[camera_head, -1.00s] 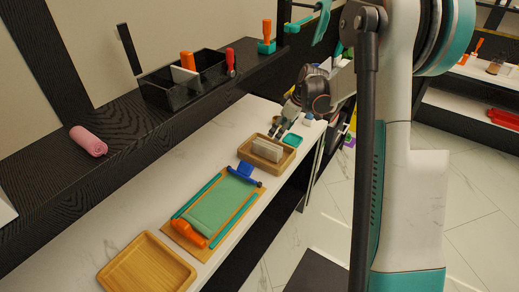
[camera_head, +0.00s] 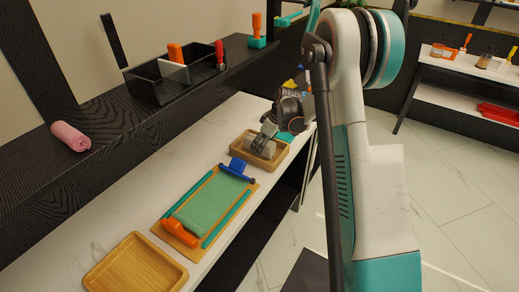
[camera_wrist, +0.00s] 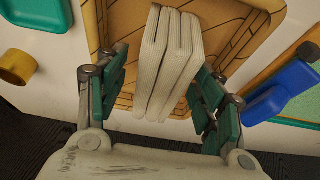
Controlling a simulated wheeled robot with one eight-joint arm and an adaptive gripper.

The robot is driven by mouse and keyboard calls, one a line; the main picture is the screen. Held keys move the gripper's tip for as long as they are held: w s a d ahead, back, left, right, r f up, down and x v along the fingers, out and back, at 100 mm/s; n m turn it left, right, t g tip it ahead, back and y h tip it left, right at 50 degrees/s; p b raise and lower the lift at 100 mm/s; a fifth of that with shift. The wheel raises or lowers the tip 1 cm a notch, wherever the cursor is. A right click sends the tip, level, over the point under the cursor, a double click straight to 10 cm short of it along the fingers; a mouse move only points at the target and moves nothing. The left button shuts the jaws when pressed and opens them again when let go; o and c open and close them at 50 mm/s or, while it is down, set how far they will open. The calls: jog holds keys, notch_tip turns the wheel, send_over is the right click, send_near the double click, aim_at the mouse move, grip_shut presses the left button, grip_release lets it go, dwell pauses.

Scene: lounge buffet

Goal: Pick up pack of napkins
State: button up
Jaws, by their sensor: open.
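The pack of napkins (camera_wrist: 165,62) is a few whitish folded pieces standing on edge in a wooden tray (camera_wrist: 235,22) in the wrist view. In the head view the tray (camera_head: 274,160) sits on the white counter, and my gripper (camera_head: 262,145) largely hides the napkins. In the wrist view my gripper (camera_wrist: 160,92) is open, with one green-padded finger on each side of the pack. A gap shows between the pack and the left finger. The right finger is close to the pack; I cannot tell whether it touches.
A green mat (camera_head: 206,205) with a blue clamp (camera_head: 237,168) and an orange item (camera_head: 180,232) lies nearby. An empty wooden tray (camera_head: 135,267) is at the front. A black box (camera_head: 160,86) and pink roll (camera_head: 70,136) sit on the dark shelf.

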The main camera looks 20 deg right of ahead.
jog(key=shift+x, duration=1.05)
jog(key=shift+d, duration=0.1)
jog(key=c, duration=1.2)
jog(key=shift+o, duration=0.2)
jog(key=shift+r, duration=0.1)
notch_tip(320, 180, up, 20)
jog(key=p, duration=0.5)
jog(key=shift+p, duration=0.35)
